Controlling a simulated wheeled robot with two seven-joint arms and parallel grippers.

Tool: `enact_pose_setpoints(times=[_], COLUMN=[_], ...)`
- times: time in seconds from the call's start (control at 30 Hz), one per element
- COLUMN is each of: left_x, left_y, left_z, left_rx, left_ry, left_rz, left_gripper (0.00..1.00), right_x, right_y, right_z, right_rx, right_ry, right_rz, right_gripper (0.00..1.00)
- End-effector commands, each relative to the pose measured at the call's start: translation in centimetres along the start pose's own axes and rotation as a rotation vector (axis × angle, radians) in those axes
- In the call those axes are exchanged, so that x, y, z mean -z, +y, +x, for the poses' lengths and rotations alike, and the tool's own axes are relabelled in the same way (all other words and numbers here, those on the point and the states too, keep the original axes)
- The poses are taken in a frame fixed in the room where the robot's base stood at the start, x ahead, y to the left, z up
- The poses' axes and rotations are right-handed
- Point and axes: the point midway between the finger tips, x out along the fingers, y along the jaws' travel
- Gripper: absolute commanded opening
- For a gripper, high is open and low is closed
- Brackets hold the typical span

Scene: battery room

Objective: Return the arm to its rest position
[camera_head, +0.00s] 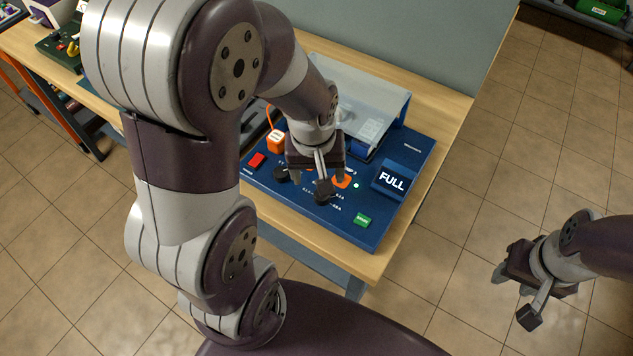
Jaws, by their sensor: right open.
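My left arm comes in from the left and reaches over the blue panel (340,222) on the wooden table. My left gripper (316,178) hangs above the middle of the panel. Its fingertips point down and partly blend with the dark panel, so I cannot tell its opening or whether it touches anything. My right gripper (508,284) is at the right, out past the table's edge over the tiled floor. It is open and empty.
The panel carries a red switch (257,160), an orange plug (276,140), a "FULL" display (392,181), a green button (362,220) and a clear-covered case (362,100). A grey partition (430,45) stands behind. Floor (560,150) right of the wooden table (440,140) is clear.

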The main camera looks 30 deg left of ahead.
Motion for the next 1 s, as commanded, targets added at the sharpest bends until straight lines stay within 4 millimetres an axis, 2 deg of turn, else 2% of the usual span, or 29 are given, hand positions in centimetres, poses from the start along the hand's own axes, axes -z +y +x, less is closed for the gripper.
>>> enact_pose_setpoints(times=[0.03, 0.1, 0.2, 1.0], left_x=[-1.5, -2.9, -3.7, -3.8], left_y=[0.2, 0.3, 0.2, 0.2], left_z=[0.1, 0.2, 0.3, 0.3], left_rx=[-0.001, -0.002, -0.003, -0.002], left_ry=[0.0, 0.001, 0.001, -0.002], left_rz=[0.175, 0.371, 0.502, 0.514], left_gripper=[0.72, 0.72, 0.72, 0.72], right_x=[0.0, 0.0, 0.0, 0.0], right_y=[0.0, 0.0, 0.0, 0.0], right_z=[0.0, 0.0, 0.0, 0.0], right_rx=[0.0, 0.0, 0.0, 0.0], right_ry=[0.0, 0.0, 0.0, 0.0], right_rz=[0.0, 0.0, 0.0, 0.0], right_gripper=[0.43, 0.43, 0.43, 0.43])
